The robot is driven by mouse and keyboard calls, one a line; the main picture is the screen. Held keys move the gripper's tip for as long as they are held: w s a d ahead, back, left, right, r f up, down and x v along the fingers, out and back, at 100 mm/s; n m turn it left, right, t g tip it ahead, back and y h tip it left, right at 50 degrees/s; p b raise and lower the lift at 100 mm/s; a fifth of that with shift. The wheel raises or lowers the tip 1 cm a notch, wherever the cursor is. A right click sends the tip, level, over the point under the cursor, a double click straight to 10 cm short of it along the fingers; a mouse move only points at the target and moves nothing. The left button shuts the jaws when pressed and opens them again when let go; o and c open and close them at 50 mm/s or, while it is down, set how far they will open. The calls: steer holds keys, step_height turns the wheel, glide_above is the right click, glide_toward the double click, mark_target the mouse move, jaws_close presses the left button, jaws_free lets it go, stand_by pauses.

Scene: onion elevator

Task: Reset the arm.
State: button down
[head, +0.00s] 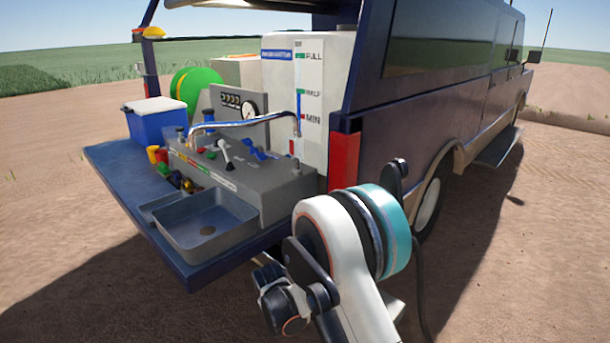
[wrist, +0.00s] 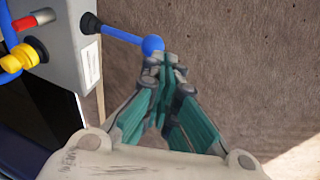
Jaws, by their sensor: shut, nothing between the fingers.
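My gripper (wrist: 163,72) shows in the wrist view with its teal fingers drawn together and nothing held between them. Its tips are at the ball end of a blue-knobbed lever (wrist: 152,45) in the picture; I cannot tell whether they touch it. The lever sticks out from a grey box (wrist: 72,50) at the upper left. In the head view my folded arm (head: 345,235) fills the lower middle, in front of the vehicle's rear corner. I cannot make out the gripper's fingers there.
The open tailgate (head: 115,170) of a dark blue vehicle (head: 440,110) carries a grey sink (head: 205,225), a control panel with levers, a blue cooler (head: 155,122) and a white tank (head: 300,80). The box in the wrist view has a red knob (wrist: 35,20) and a yellow one (wrist: 20,57). Open dirt surrounds the vehicle.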

steer(key=shift+s+r, duration=0.25)
steer(key=shift+r, duration=0.4)
steer(key=d+r+m+t+p, duration=0.1)
steer(key=d+r+m+t, duration=0.1)
steer(key=d+r, duration=1.2)
steer(key=d+r+m+t+p, duration=0.1)
steer(key=d+r+m+p, duration=0.1)
steer(key=d+r, duration=1.25)
steer(key=s+d+r+m+b, duration=0.1)
steer(key=s+r+m, duration=0.1)
steer(key=s, duration=1.2)
steer(key=s+d+r+m+b, duration=0.1)
steer(key=s+m, duration=0.3)
steer(key=s, duration=1.1)
steer(key=shift+d+r+b, duration=0.35)
steer(key=shift+d+r, duration=0.15)
steer(key=shift+r, duration=0.2)
